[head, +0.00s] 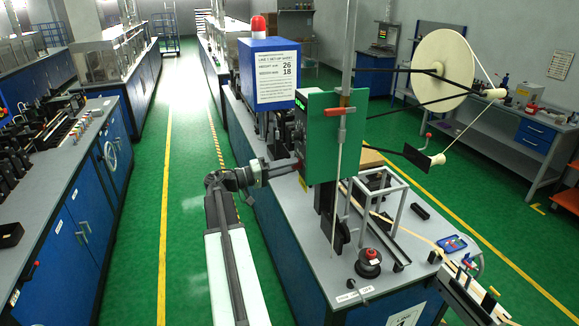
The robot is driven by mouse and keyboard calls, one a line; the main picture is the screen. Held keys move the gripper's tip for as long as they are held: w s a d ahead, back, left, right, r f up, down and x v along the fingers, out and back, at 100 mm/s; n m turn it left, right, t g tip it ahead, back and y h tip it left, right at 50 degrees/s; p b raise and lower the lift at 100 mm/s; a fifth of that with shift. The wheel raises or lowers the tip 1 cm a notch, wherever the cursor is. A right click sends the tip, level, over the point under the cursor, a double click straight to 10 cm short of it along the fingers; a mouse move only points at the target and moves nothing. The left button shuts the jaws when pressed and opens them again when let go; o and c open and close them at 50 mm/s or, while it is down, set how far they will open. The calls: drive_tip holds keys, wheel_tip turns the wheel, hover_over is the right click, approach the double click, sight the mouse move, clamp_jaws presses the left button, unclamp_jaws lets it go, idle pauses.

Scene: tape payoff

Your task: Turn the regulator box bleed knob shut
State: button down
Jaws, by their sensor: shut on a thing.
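My arm reaches in from the bottom, bends at a joint over the aisle, and points right to the machine. My gripper (288,169) is at the left side of the dark regulator box (299,126), low down, beside the green panel's left edge. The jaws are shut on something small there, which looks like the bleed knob. The fingers hide most of the knob, so its angle cannot be told. A small lit display shows high on the dark box. The green panel (326,155) covers the box's right side.
A blue box with a white instruction sheet (277,75) and red beacon stands behind. A large cream reel (444,70) hangs at right. A red-topped black knob (368,262) and white frame stand on the grey bench (310,262). The green aisle floor left of the bench is clear.

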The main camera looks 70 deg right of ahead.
drive_tip(key=shift+a+f+m+y, duration=0.1)
drive_tip(key=shift+m+y, duration=0.2)
drive_tip(key=shift+m, duration=1.9)
drive_tip(key=c, duration=1.1)
unclamp_jaws()
drive_tip(key=v, duration=0.7)
drive_tip(key=shift+w+a+f+b, duration=0.1)
drive_tip(key=shift+w+a+b, duration=0.05)
drive_tip(key=shift+w+b, duration=0.2)
